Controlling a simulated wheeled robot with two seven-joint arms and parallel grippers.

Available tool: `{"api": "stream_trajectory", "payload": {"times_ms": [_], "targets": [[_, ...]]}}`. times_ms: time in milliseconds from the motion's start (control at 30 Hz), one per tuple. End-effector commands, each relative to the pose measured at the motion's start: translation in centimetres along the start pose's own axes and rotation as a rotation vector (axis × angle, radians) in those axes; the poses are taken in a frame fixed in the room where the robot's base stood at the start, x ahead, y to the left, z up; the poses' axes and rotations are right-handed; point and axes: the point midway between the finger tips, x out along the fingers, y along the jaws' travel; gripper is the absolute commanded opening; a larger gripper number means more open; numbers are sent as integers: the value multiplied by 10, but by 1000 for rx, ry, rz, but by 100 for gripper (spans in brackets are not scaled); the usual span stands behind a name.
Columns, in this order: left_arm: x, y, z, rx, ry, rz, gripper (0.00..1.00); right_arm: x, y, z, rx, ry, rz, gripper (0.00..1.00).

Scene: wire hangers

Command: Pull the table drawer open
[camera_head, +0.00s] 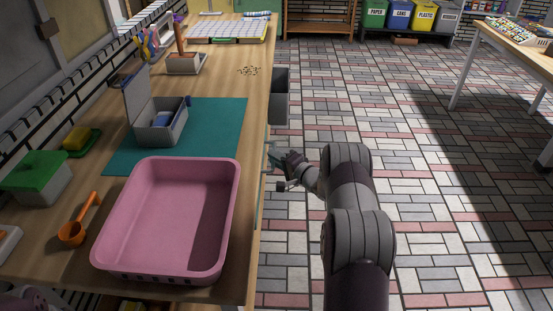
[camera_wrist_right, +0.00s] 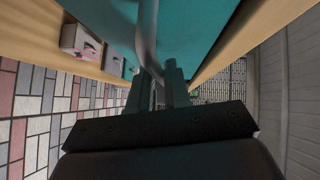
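The wooden table (camera_head: 205,76) runs along the left of the head view. The teal drawer front (camera_wrist_right: 205,35) fills the upper middle of the right wrist view; only a thin strip of teal shows below the table's right edge in the head view. A curved metal handle (camera_wrist_right: 148,35) stands out from it. My right gripper (camera_head: 276,157) is at the table's right side. In the right wrist view its fingers (camera_wrist_right: 160,75) are close together, with the handle between them. How far out the drawer sits is hard to tell. My left gripper is not in view.
A pink tub (camera_head: 128,222) stands at the table's near end, by a teal mat (camera_head: 222,125) with a grey open box (camera_head: 160,130). Grey bins (camera_head: 279,82) hang on the table's right side beyond my gripper.

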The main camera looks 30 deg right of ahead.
Motion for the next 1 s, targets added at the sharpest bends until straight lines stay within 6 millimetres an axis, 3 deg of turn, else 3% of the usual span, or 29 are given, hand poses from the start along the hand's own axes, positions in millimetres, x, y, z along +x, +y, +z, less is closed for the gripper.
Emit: {"api": "stream_trajectory", "payload": {"times_ms": [367, 667, 1000], "targets": [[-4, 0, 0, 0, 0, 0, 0, -14, 3, -14, -1, 2, 0, 0], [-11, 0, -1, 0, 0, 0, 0, -63, 18, -63, 0, 5, 2, 0], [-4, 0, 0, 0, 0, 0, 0, -117, 37, -117, 0, 3, 1, 0]]}}
